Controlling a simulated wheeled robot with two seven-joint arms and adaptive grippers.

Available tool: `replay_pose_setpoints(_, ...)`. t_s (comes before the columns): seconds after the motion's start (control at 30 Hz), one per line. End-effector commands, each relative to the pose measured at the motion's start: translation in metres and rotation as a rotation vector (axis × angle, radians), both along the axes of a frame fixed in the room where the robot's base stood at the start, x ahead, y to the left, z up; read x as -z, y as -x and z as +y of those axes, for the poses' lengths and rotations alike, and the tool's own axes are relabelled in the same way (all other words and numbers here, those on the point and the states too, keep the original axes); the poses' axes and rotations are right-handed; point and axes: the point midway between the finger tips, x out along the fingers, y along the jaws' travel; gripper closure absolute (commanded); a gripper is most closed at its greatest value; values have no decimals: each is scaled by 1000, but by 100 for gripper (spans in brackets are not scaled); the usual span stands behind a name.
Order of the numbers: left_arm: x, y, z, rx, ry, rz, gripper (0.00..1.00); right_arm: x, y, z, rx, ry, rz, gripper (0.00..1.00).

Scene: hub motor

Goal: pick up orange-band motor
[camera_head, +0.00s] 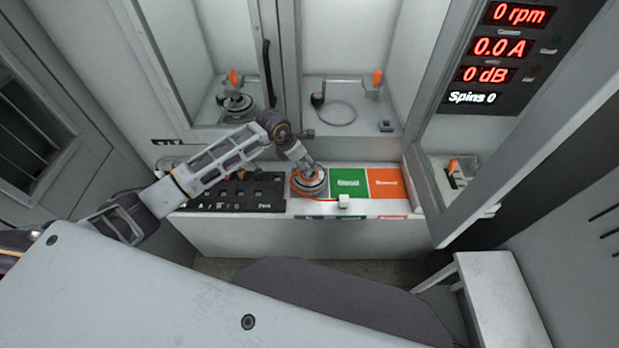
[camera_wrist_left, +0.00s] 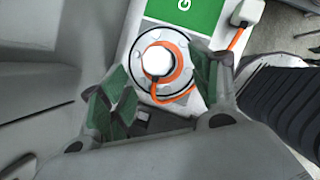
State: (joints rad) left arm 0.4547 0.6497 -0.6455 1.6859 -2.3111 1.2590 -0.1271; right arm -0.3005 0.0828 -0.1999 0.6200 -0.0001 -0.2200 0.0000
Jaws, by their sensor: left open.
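The orange-band motor (camera_head: 311,187) is a round grey disc on the ledge, just left of the green pad. In the left wrist view the motor (camera_wrist_left: 147,50) shows a white centre with an orange band or cable around it. The orange cable runs to a white connector (camera_head: 344,201), which also shows in the left wrist view (camera_wrist_left: 246,12). My left gripper (camera_head: 309,168) is open above the motor. In the left wrist view its green-padded fingers (camera_wrist_left: 158,88) stand on either side of the motor's near part. I cannot tell whether they touch it. My right gripper is not in view.
A green pad (camera_head: 348,182) and an orange pad (camera_head: 386,183) lie to the right. A black lettered rack (camera_head: 235,205) is to the left. Behind, a cabinet holds another motor (camera_head: 238,106) and a fixture (camera_head: 340,112). An open door frame (camera_head: 437,215) stands right.

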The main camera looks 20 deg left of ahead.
Motion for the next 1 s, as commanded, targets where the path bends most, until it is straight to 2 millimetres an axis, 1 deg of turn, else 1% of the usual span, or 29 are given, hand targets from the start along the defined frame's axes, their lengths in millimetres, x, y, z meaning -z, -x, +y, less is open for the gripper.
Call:
replay_pose_setpoints(0.17, 6, -3, -3, -1, 0, 2, 37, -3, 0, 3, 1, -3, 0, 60)
replay_pose_setpoints(0.43, 24, -13, -10, -1, 2, 2, 37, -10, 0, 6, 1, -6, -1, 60)
replay_pose_setpoints(0.7, 42, -19, -14, -1, 0, 1, 37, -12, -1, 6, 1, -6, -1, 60)
replay_pose_setpoints(1.0, 45, -20, -15, 0, 0, 0, 37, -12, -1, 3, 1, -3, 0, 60)
